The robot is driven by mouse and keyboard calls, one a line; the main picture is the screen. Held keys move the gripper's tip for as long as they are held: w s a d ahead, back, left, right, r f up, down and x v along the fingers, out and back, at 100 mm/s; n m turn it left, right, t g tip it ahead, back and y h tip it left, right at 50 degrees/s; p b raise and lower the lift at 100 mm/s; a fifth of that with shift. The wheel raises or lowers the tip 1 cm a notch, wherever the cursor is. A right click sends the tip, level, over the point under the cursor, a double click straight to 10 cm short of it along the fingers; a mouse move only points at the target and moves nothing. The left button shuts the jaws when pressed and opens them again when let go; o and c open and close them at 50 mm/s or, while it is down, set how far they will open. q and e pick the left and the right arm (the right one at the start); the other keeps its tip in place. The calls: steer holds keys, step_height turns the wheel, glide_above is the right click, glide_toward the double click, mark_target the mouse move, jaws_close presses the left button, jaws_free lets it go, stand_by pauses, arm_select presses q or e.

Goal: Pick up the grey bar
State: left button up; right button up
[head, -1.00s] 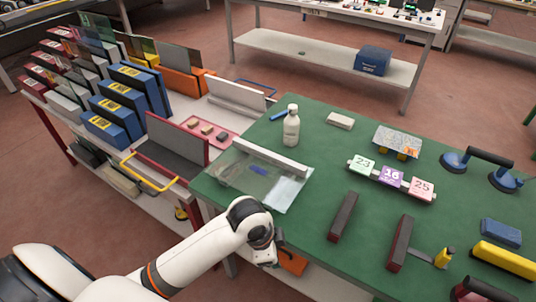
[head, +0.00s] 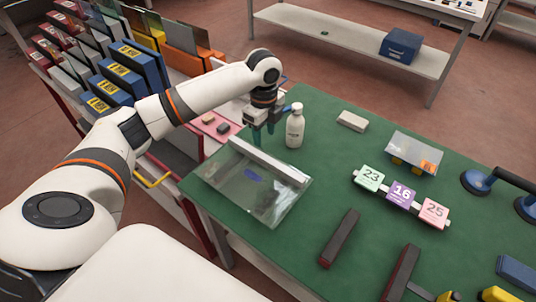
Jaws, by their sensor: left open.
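A long pale grey bar (head: 268,160) lies along the far edge of a clear glass sheet (head: 262,195) on the green table. Two darker grey bars with reddish sides, one nearer the middle (head: 340,238) and one at the front (head: 400,273), lie on the right part of the table. I cannot tell which of these the task names. My left gripper (head: 263,132) points down, open and empty, just beyond the pale bar and left of a white bottle (head: 294,128). My right gripper is not in view.
The bottle stands close to my left gripper. A pale block (head: 352,121), number tiles (head: 401,195) and a suction lifter (head: 500,185) are on the green table (head: 320,185). A rack with blue blocks (head: 130,70) stands at the left. Green surface between the glass and number tiles is clear.

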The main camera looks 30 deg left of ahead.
mark_target(266, 157)
arm_select(q)
step_height(266, 157, down, 4)
steer(key=shift+s+r, duration=0.1)
steer(key=shift+s, duration=0.05)
steer(key=shift+f+p, duration=0.3)
steer(key=shift+f, duration=0.05)
steer(key=shift+w+d+f+p, duration=0.15)
steer(key=shift+f+p, duration=0.25)
steer(key=shift+f, duration=0.5)
step_height(266, 157, down, 2)
steer(key=shift+f, duration=0.55)
steer(key=shift+w+f, duration=0.1)
steer(key=shift+c, duration=0.2)
jaws_close()
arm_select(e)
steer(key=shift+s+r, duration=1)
